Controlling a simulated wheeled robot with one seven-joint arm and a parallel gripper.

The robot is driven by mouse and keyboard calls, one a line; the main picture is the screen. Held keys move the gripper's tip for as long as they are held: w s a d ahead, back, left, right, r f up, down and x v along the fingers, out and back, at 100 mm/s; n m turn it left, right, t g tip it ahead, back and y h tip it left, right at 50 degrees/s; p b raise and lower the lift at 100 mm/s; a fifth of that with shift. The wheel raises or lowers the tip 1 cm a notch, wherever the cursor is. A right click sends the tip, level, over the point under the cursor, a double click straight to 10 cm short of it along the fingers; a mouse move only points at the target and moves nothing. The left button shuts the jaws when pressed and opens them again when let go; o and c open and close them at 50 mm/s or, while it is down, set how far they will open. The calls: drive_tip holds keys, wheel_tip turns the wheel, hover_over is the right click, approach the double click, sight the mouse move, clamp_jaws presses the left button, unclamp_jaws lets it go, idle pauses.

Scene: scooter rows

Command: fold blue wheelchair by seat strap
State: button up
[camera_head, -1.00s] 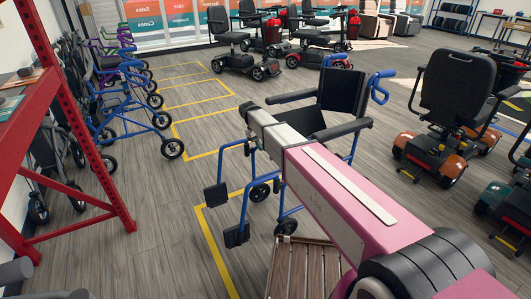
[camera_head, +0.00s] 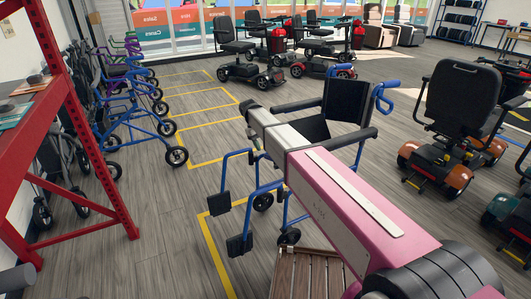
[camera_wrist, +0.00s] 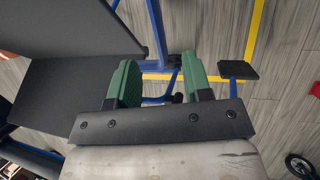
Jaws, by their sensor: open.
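The blue wheelchair (camera_head: 347,102) stands unfolded in the middle of the head view, with a blue frame, black backrest, black armrests and two black footrests. My arm covers part of its seat there. In the wrist view, the dark seat (camera_wrist: 65,95) fills the left side, and a footrest (camera_wrist: 238,70) shows at the upper right. My gripper (camera_wrist: 160,82) has two green fingers spread apart with nothing between them, beside the seat's edge and above the blue frame tubes. I cannot make out the seat strap. In the head view, the fingers are hidden by my arm.
A red shelf rack (camera_head: 85,130) stands at the left, with a blue rollator (camera_head: 135,110) beyond it. Mobility scooters (camera_head: 455,115) stand at the right. A slatted wooden platform (camera_head: 300,275) is at the bottom. Yellow-marked floor (camera_head: 205,125) left of the wheelchair is clear.

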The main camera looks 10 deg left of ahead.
drive_tip(key=v, duration=0.5)
drive_tip(key=shift+w+a+r, duration=0.1)
drive_tip(key=shift+a+r, duration=0.1)
drive_tip(key=shift+r, duration=0.1)
